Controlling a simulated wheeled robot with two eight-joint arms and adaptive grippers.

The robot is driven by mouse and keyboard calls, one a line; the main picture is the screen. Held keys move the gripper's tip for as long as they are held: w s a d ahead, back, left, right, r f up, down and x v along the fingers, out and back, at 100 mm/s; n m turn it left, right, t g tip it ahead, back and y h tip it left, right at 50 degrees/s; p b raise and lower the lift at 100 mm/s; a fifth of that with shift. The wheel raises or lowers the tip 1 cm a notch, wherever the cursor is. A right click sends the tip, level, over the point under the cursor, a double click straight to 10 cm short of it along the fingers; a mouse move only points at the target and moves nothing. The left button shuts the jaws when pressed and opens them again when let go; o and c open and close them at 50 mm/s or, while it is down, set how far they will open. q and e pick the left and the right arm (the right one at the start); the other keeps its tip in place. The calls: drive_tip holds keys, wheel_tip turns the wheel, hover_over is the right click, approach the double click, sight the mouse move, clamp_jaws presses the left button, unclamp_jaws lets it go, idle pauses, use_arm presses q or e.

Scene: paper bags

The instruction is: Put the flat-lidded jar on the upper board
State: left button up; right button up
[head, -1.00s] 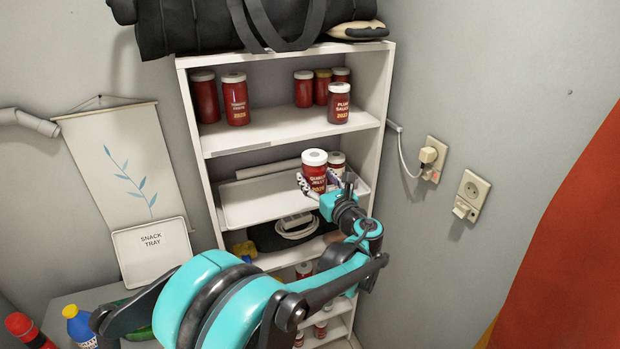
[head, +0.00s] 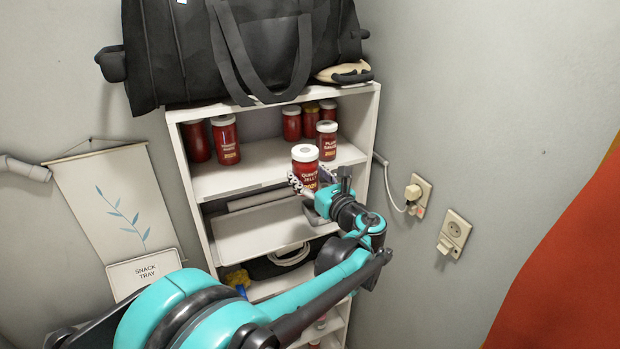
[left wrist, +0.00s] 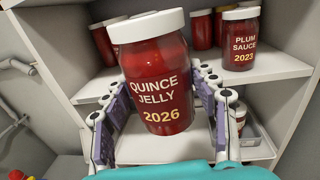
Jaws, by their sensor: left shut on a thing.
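A red jar labelled "Quince Jelly 2026" with a flat white lid (head: 305,166) is held upright by my left gripper (head: 312,188), in front of the upper board (head: 240,180) of the white shelf unit. In the left wrist view the same quince jelly jar (left wrist: 158,85) sits between the two purple-padded fingers of my left gripper (left wrist: 160,118), which are shut on it. My right gripper is not in view.
The upper board carries several red jars: two at the left (head: 225,140), and a "Plum Sauce 2023" jar (head: 326,142) at the right with others behind. The board's middle is clear. A white tray (head: 258,240) lies below. A black bag (head: 180,60) sits on top.

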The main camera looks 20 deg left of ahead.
use_arm(q)
drive_tip(key=x, duration=0.5)
drive_tip(key=w+f+x, duration=0.1)
drive_tip(key=x, duration=0.5)
drive_tip(key=d+p+x, duration=0.1)
drive_tip(key=x, duration=0.5)
drive_tip(key=shift+w+f, duration=0.15)
drive_tip(key=shift+w, duration=0.25)
drive_tip(key=shift+w+a+f, duration=0.1)
drive_tip(key=shift+w+a, duration=0.1)
drive_tip(key=shift+s+d+f+b, duration=0.1)
drive_tip(key=shift+f+b, duration=0.45)
drive_tip(key=shift+b, duration=0.15)
drive_tip(key=o, duration=0.7)
drive_tip(key=shift+c, duration=0.2)
drive_tip(key=shift+o, duration=0.7)
drive_tip(key=o, duration=0.6)
drive_tip(key=shift+c, duration=0.2)
